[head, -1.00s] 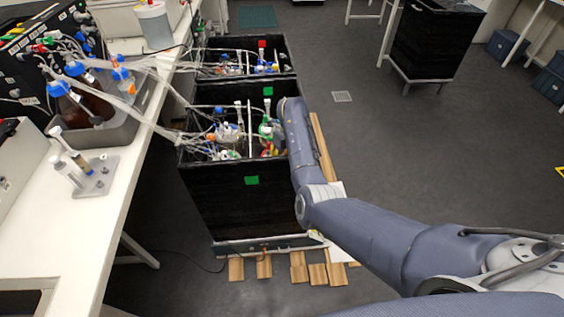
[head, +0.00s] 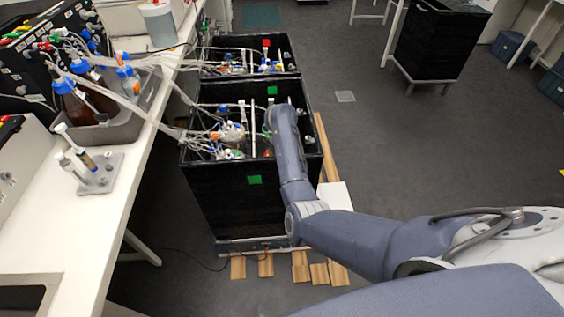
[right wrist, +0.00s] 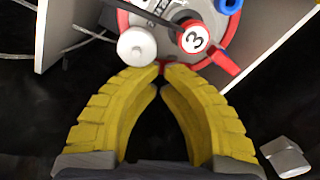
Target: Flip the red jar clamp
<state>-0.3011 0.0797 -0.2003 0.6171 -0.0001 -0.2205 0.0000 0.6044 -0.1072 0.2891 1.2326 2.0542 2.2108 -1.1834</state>
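The red jar clamp (right wrist: 122,22) shows in the right wrist view as a red ring around the rim of a jar top (right wrist: 180,8). A red lever (right wrist: 224,62) and a red cap marked 3 (right wrist: 194,38) sit at its near right side. My right gripper (right wrist: 162,69) has yellow fingers whose tips meet at the near edge of the ring, with a sliver of red between them. In the head view my right forearm reaches down into the middle black box (head: 215,205) and hides the gripper and the clamp. My left gripper is not in view.
A white round knob (right wrist: 136,46) stands just left of my fingertips, and a blue cap (right wrist: 228,5) lies beyond. Tubes run from the bench (head: 120,190) into the box. A second black box (head: 208,62) stands behind.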

